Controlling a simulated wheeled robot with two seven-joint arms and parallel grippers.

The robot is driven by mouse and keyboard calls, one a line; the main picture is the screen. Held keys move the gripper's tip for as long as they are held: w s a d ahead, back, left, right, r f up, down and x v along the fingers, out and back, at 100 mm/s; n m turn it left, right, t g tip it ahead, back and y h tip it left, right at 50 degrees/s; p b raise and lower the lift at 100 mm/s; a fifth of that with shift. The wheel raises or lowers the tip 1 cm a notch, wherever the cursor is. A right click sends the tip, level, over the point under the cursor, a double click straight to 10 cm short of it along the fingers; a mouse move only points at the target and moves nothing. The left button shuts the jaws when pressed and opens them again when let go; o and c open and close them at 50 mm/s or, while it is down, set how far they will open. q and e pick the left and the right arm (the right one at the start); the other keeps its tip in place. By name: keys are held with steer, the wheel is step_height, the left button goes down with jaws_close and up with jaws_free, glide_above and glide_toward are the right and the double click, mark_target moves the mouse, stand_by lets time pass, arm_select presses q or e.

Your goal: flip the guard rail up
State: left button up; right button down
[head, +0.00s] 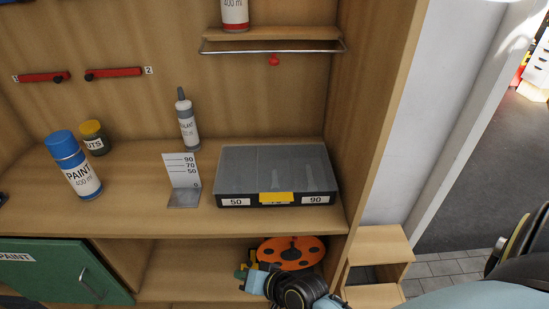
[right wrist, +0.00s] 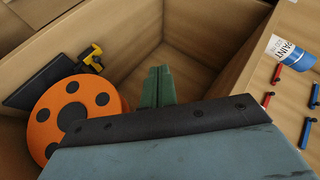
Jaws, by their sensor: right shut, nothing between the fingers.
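The guard rail (head: 272,51) is a thin metal bar running along the front of a small wooden shelf (head: 272,34) in the head view. It sits low, just below the shelf's front edge. A white and red can (head: 235,14) stands on this shelf. My right gripper (head: 241,272) is far below the rail, at the lower compartment beside an orange disc (head: 291,252). In the right wrist view its green fingers (right wrist: 157,86) are together, with nothing between them. The rail does not show in that view. My left gripper is out of view.
A red knob (head: 273,60) hangs under the small shelf. On the bench stand a grey case (head: 275,170), a sealant bottle (head: 187,122), a height gauge (head: 182,180) and a blue paint can (head: 74,166). Free air lies between case and rail.

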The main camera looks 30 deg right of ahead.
steer(key=w+d+r+m+t+p, duration=0.1)
steer(key=w+r+m+t, duration=0.3)
steer(key=r, duration=0.8)
steer(key=w+r+m+t, duration=0.2)
steer(key=r+m+t, duration=0.25)
steer(key=r, duration=0.75)
steer(key=w+d+r+m+h, duration=0.1)
steer(key=d+r+m+h, duration=0.3)
steer(key=m, duration=0.9)
steer(key=w+d+r+m+h, duration=0.1)
steer(key=d+r+m+h, duration=0.3)
steer(key=d+m+h, duration=0.6)
steer(key=m+h, duration=0.2)
steer(key=m, duration=0.2)
steer(key=shift+w, duration=0.35)
steer(key=shift+w+g, duration=0.1)
steer(key=shift+g, duration=0.15)
